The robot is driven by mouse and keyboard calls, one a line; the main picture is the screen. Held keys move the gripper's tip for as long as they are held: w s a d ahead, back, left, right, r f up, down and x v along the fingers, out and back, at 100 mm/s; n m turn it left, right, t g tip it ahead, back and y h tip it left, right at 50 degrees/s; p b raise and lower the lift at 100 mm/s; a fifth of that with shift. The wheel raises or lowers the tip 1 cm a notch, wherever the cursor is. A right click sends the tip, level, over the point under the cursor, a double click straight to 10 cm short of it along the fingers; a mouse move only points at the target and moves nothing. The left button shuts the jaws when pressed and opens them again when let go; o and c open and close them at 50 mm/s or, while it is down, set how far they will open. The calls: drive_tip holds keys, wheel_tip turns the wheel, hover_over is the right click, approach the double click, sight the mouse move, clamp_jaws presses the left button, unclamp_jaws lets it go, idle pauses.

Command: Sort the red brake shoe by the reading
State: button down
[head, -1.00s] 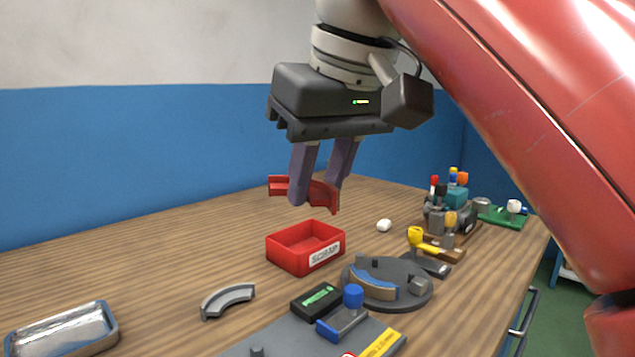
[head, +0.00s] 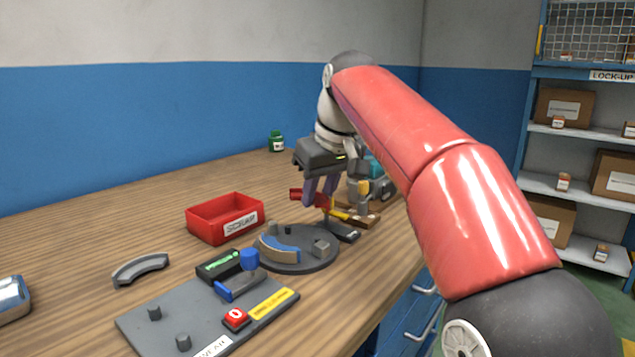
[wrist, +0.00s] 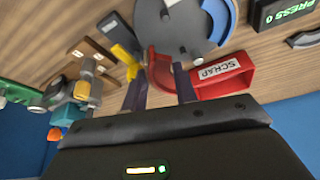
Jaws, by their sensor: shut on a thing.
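My gripper (head: 320,200) is shut on the red brake shoe (head: 296,194), a curved red piece held above the bench. It is right of the scrap bin and behind the round plate in the head view. In the wrist view, the shoe (wrist: 160,70) shows between the fingers, in front of the round plate. The red bin labelled SCRAP (head: 208,227) looks empty.
The round grey plate (head: 318,262) carries a tan-and-blue curved piece. A grey shoe (head: 140,269) lies left. A grey base plate (head: 165,325) with a red button (head: 236,318) is in front. Tools and blocks (head: 360,190) crowd behind and right of my gripper. The bench's left-back is clear.

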sight(323, 210)
drive_tip(key=shift+f+b, duration=2.05)
drive_tip(key=shift+f, duration=0.5)
drive_tip(key=shift+p, duration=0.4)
drive_tip(key=shift+f, duration=0.4)
idle(0.6)
drive_tip(key=c, duration=0.6)
unclamp_jaws()
drive_tip(key=shift+s, duration=0.1)
